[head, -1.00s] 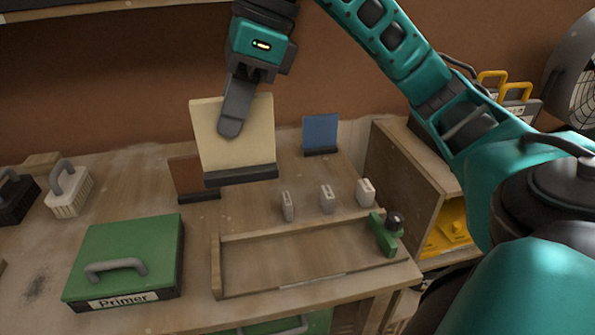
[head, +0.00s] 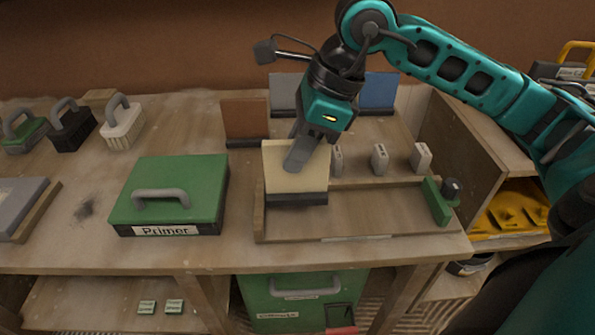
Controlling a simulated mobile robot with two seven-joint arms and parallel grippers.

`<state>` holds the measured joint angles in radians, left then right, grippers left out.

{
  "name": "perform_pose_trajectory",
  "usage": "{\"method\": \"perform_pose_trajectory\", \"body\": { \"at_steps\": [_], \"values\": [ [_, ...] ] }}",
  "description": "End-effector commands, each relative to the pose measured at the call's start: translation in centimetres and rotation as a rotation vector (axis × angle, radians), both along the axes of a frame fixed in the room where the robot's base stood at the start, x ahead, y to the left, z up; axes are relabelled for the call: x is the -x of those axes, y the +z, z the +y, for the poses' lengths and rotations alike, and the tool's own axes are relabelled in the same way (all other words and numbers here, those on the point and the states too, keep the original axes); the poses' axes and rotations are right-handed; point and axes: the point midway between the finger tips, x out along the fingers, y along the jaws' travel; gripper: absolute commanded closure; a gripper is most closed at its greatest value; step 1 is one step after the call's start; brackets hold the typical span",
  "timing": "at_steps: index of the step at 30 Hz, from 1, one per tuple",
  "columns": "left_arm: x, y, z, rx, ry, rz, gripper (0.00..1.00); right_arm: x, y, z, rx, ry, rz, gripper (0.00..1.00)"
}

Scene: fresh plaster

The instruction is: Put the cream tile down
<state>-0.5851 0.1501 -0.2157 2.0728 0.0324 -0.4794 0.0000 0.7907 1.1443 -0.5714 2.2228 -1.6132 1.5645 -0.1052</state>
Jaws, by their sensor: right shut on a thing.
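The cream tile (head: 283,180), with a dark strip along its lower edge, is at the left end of a shallow wooden tray (head: 375,222). My right gripper (head: 300,155) is shut on the tile's upper part from above. The tile leans back, and its dark edge is over or on the tray floor; I cannot tell whether it touches. My left gripper is not in view.
A green Primer box (head: 170,190) stands left of the tray. A green clamp (head: 438,200) sits at the tray's right end. Brown (head: 245,118), grey (head: 285,92) and blue (head: 378,91) tiles stand behind, with small grey blocks (head: 380,158) nearer. The tray's middle is clear.

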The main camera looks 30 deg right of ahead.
Motion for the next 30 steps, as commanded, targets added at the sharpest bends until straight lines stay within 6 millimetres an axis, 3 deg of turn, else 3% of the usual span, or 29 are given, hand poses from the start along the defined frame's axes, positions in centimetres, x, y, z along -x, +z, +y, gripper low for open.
{"method": "perform_pose_trajectory", "body": {
  "at_steps": [8,20,21,28,30],
  "values": [
    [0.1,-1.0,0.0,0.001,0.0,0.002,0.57,0.1,-3.9,-0.1,0.002,-0.001,0.003,1.0],
    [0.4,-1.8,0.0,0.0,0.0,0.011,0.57,0.0,-4.4,0.0,0.0,0.0,-0.001,1.0],
    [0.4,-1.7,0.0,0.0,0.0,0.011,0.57,0.0,-4.4,0.0,0.001,-0.001,0.002,0.79],
    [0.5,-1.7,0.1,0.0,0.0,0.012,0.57,0.0,-4.4,0.0,0.001,-0.001,0.002,0.57],
    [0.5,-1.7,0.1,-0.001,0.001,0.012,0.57,0.0,-4.4,0.0,0.001,-0.001,0.002,0.55]
  ]
}}
